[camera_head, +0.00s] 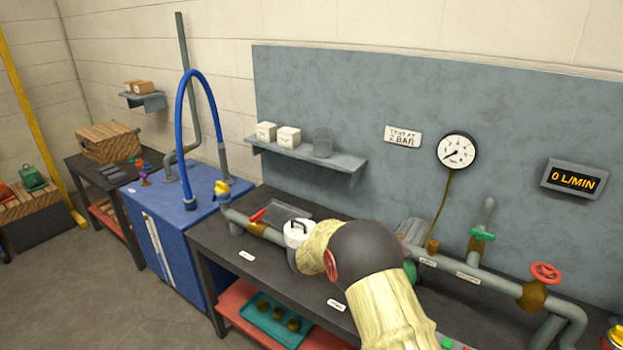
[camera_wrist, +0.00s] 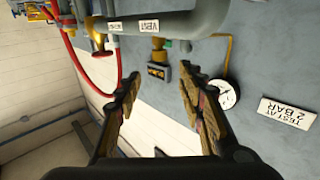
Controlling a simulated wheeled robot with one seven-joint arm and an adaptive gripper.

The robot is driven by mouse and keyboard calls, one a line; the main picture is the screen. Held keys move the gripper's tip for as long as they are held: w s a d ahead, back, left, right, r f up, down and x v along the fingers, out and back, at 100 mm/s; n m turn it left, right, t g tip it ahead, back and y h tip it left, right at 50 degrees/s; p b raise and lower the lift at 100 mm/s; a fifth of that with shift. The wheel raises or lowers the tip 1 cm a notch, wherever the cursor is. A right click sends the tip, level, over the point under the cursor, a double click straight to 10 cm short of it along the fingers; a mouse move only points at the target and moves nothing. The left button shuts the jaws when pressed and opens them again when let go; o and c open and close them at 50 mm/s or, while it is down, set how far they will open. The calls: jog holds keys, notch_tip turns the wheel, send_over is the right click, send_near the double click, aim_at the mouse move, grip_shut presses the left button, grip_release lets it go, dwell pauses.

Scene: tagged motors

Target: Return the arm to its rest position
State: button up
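My arm (camera_head: 390,305) reaches over the dark workbench in the head view, with its wood-patterned links and a black round joint. The arm hides my gripper in that view. In the wrist view my gripper (camera_wrist: 160,92) has its two fingers wide apart, with nothing between the tips. The wrist picture is upside down relative to the wall sign. Beyond the fingers are the grey wall panel and a grey pipe (camera_wrist: 170,22) with a VENT label.
A pressure gauge (camera_head: 456,151) and a 0 L/MIN display (camera_head: 574,179) are on the panel. Pipes with a red valve wheel (camera_head: 546,273) run along the bench at right. A blue cabinet (camera_head: 180,235) with a hose is at left.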

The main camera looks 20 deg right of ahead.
jog(key=w+a+r+n+t+y, duration=0.3)
jog(key=w+r+t, duration=0.3)
jog(key=r, duration=0.1)
jog(key=w+a+r+n+t+y, duration=0.2)
jog(key=w+a+r+t+y, duration=0.1)
jog(key=w+r+t, duration=0.3)
jog(key=s+a+r+n+t+y, duration=0.25)
jog(key=a+r+n+y, duration=0.2)
jog(key=a, duration=0.25)
jog(key=s+a+r+n+t+y, duration=0.25)
jog(key=a+r+y, duration=0.2)
jog(key=a, duration=0.25)
jog(key=s+a+f+n+g+y, duration=0.2)
jog(key=s+a+n, duration=0.15)
jog(key=s, duration=0.35)
jog(key=s+a+f+n+g+y, duration=0.2)
jog(key=s+a, duration=0.2)
jog(key=s, duration=0.4)
jog(key=s+d+f+g, duration=0.1)
jog(key=s+f+g, duration=0.2)
jog(key=s, duration=0.8)
jog(key=s+d+f+n+g+h, duration=0.1)
jog(key=s+f, duration=0.5)
jog(key=s, duration=0.6)
jog(key=shift+d+g, duration=0.7)
jog(key=shift+g, duration=0.2)
jog(key=shift+s+n, duration=0.1)
jog(key=shift+n, duration=0.15)
jog(key=shift+c, duration=0.5)
